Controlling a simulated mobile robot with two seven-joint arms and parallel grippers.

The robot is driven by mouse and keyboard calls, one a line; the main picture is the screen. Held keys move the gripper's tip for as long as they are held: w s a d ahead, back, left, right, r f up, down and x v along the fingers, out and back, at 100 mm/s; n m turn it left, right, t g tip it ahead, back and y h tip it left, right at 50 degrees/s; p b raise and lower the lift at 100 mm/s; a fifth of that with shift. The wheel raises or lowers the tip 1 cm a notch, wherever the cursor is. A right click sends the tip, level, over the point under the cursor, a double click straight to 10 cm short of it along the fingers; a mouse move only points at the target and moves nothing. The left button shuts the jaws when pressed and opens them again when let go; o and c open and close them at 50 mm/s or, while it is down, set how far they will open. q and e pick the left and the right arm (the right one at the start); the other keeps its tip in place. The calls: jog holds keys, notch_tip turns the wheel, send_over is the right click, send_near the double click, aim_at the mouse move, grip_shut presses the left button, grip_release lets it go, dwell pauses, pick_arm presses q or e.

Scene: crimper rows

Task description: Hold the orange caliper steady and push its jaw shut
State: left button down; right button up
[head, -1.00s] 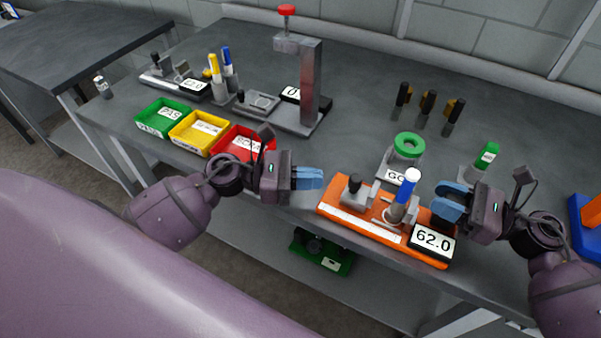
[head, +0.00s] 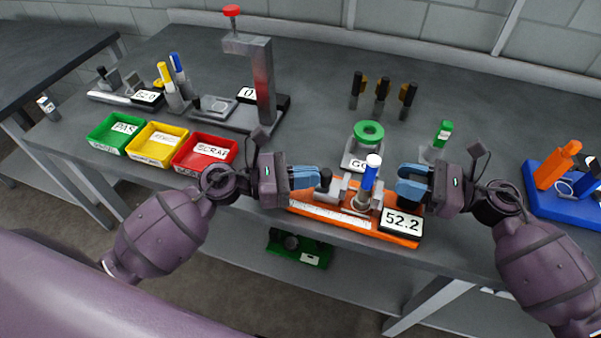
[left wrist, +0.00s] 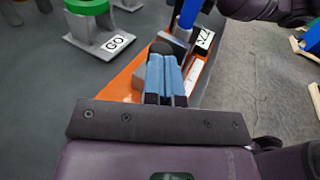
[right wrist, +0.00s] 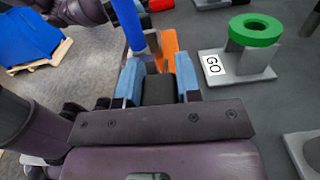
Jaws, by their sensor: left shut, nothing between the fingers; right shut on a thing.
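The orange caliper (head: 345,228) lies near the bench's front edge, its display (head: 403,222) reading 52.2. A blue, white-topped cylinder (head: 370,176) stands upright on it between the grey jaw parts. My left gripper (head: 317,178) is shut and empty, its fingertips at the black knob (head: 326,179) of the left jaw; contact is hard to judge. In the left wrist view the closed blue fingers (left wrist: 165,80) hide part of the jaw. My right gripper (head: 402,184) is shut on the black block at the caliper's right end; the right wrist view shows this block (right wrist: 158,90) between the fingers.
A GO gauge with a green ring (head: 368,133) stands close behind the caliper. A green-topped piece (head: 443,133) and a blue tray (head: 565,205) are to the right. Green, yellow and red bins (head: 203,153) are at left. A press (head: 262,85) stands behind them.

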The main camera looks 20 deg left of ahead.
pick_arm(q)
jog(key=shift+d, duration=1.25)
pick_arm(e)
jog(key=shift+a, duration=0.1)
pick_arm(q)
jog(key=v, duration=1.4)
dwell(1.4)
pick_arm(e)
jog(key=o, duration=1.1)
jog(key=d, duration=1.2)
jog(key=shift+s+d, duration=0.1)
jog(key=shift+s, duration=0.05)
